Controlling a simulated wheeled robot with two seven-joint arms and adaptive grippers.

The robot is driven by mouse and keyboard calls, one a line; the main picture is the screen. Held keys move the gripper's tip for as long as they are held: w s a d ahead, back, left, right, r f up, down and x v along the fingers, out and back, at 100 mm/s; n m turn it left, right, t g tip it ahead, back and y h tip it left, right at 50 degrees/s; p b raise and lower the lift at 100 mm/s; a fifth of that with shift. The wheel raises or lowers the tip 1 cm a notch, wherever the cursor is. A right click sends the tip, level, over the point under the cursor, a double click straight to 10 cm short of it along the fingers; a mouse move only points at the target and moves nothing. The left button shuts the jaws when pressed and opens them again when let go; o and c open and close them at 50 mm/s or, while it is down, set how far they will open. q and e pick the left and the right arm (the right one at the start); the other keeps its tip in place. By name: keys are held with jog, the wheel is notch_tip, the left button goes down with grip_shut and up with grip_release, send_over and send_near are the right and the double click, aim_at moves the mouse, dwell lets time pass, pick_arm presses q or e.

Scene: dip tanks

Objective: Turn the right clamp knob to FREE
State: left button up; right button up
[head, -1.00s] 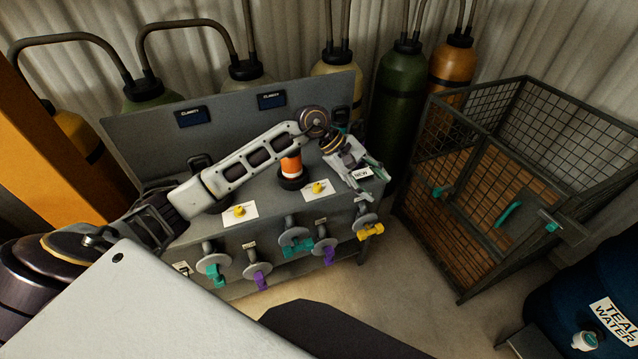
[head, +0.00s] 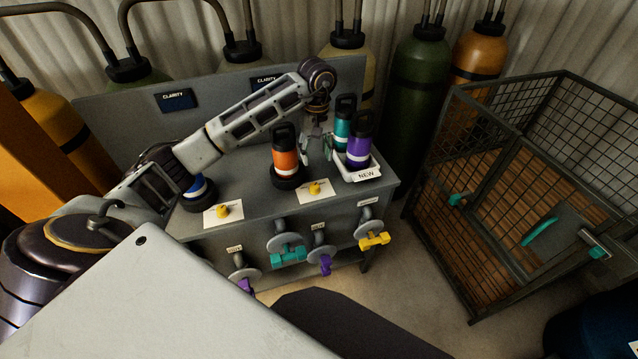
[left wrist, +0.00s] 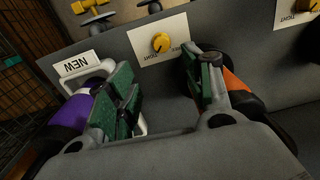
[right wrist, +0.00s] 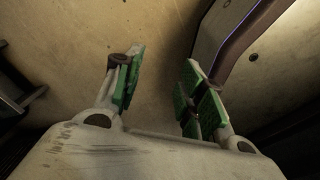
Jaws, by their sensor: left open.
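The right clamp knob (head: 315,188) is small and yellow, on a white card at the bench's front edge, in front of the orange bottle (head: 285,152). The same knob (left wrist: 160,42) shows upside down in the left wrist view, with small lettering around it; its exact pointing is unclear. My left gripper (head: 317,148) is open and empty, pointing down between the orange bottle and the NEW tray (head: 367,175), behind the knob and apart from it. In its wrist view its fingers (left wrist: 160,90) are wide apart. My right gripper (right wrist: 162,78) is open and empty over the floor.
Purple (head: 358,148) and teal (head: 342,125) bottles stand in the NEW tray. A second yellow knob (head: 223,210) is farther left, near a blue-and-white bottle (head: 196,188). Valve handles (head: 288,254) stick out below the bench front. A mesh cage (head: 530,190) stands right.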

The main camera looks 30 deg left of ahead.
aim_at(314, 185)
pick_arm(q)
jog(key=shift+s+a+f+p, duration=0.1)
jog(key=shift+a+f+p, duration=0.05)
jog(key=shift+f, duration=3.25)
jog(key=shift+s+a+f+p, duration=0.1)
jog(key=shift+f+p, duration=0.05)
jog(key=shift+f, duration=3.25)
jog(key=c, duration=1)
